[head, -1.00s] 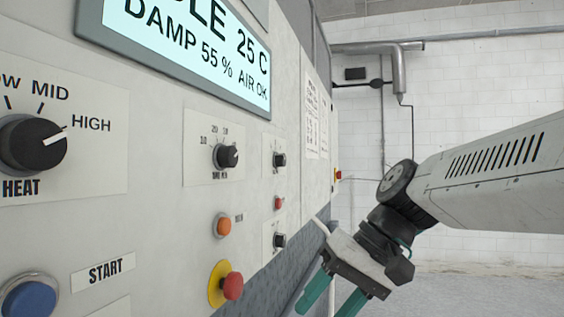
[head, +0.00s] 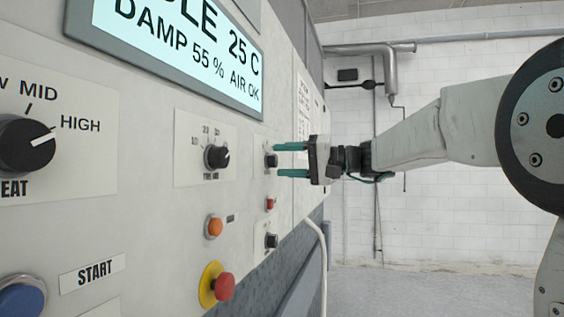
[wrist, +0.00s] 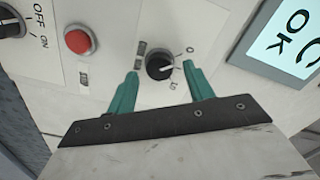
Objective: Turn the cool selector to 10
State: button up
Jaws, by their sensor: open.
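A small black knob (wrist: 159,66) on a pale plate, apparently the cool selector, sits between my gripper's teal fingertips in the wrist view. Its white pointer mark faces right, between a "0" and another mark that is hard to read. The caption beside it is unreadable. In the head view the same knob (head: 271,160) is at the panel's right, just left of the fingertips. My gripper (head: 278,160) is open and points straight at the panel; in the wrist view (wrist: 165,80) its fingers stand apart on either side of the knob, with no clear contact.
Below the knob are a red button (head: 270,204) and an OFF/ON knob (head: 271,241). To its left is a larger dial (head: 217,157), with an orange button (head: 214,227) and a red emergency button (head: 224,287) lower. A display (head: 185,50) is above. Free floor lies right.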

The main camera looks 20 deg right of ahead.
jog(key=shift+w+a, duration=0.4)
jog(key=shift+a, duration=0.2)
jog(key=c, duration=1)
